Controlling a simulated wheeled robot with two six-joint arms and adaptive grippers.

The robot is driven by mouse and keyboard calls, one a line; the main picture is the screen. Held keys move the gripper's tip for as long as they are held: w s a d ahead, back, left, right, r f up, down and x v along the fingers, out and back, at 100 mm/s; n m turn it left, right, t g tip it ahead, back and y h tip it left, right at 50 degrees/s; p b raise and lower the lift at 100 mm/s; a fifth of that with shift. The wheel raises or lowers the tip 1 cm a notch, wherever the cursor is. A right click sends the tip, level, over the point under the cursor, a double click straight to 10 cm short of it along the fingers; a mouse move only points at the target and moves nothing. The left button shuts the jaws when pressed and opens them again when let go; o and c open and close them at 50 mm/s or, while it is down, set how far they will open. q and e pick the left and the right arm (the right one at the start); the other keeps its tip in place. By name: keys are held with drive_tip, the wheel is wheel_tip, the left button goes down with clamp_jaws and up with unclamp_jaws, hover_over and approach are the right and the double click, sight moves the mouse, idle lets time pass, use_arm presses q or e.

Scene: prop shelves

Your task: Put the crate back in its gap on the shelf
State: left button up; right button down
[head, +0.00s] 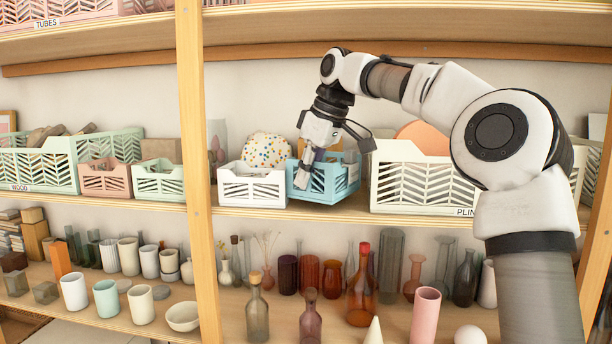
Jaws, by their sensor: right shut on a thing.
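A light blue slatted crate (338,182) is at the middle shelf, between a small white crate (252,187) and a large white crate (425,184). It sits slightly turned compared with its neighbours, with a narrow space on its right. I cannot tell whether its base rests fully on the shelf board. My right gripper (306,170) reaches down from above and is shut on the blue crate at its front left rim. The gripper hides part of that rim and some of the contents. My left gripper is not in view.
A wooden upright (197,200) stands left of the small white crate. The shelf's front edge (330,214) runs below the crates. Bottles and glassware stand on the lower shelf, including a red-topped bottle (362,288). My right arm covers the right side.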

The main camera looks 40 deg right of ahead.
drive_tip(key=shift+s+a+f, duration=0.1)
drive_tip(key=shift+s+f, duration=0.05)
drive_tip(key=shift+f, duration=0.65)
drive_tip(key=shift+s+f, duration=0.1)
drive_tip(key=shift+f, duration=0.05)
drive_tip(key=shift+s+a, duration=0.1)
drive_tip(key=shift+f, duration=0.1)
drive_tip(key=c, duration=1.3)
unclamp_jaws()
drive_tip(key=shift+w, duration=0.2)
drive_tip(key=shift+s, duration=0.1)
drive_tip(key=v, duration=1.2)
